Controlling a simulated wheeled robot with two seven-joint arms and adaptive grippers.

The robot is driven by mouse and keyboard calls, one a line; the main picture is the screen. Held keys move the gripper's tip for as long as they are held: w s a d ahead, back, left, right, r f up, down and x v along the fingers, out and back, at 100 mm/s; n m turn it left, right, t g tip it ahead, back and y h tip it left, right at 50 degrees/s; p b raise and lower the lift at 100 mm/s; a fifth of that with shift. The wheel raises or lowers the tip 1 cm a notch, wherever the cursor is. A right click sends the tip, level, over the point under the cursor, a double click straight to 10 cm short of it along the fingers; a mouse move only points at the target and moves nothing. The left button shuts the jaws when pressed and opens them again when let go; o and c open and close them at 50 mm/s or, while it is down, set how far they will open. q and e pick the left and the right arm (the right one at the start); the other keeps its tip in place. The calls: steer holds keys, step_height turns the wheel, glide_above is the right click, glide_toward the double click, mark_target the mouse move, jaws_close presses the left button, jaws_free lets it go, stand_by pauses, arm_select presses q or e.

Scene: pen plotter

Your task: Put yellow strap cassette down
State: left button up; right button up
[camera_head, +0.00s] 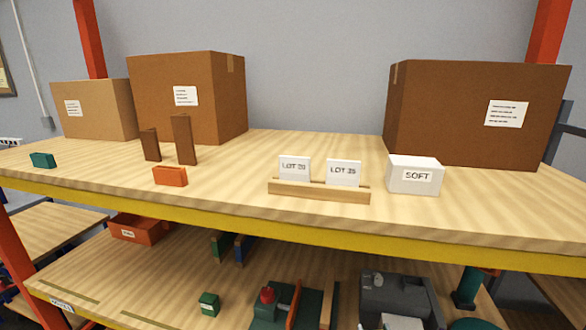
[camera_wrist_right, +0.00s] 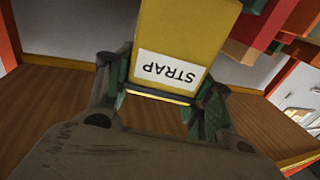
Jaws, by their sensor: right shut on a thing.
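The yellow strap cassette (camera_wrist_right: 188,35) is in the right wrist view, at the top centre, with a white label reading STRAP upside down. My right gripper (camera_wrist_right: 160,98) is shut on the cassette, with a finger on each side of it. The far end of the cassette is cut off by the top of the frame. I cannot tell whether the cassette touches any surface. Neither gripper and no yellow cassette shows in the head view.
The upper shelf (camera_head: 225,205) holds large cartons, an orange block (camera_head: 170,176), a teal block (camera_head: 43,160), a wooden card holder (camera_head: 318,191) and a white SOFT box (camera_head: 414,175). The lower shelf (camera_head: 165,270) has an orange bin (camera_head: 138,229), a green block (camera_head: 209,304) and machine parts.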

steer(key=shift+f+b, duration=1.9)
steer(key=shift+f, duration=0.35)
steer(key=shift+w+r, duration=0.1)
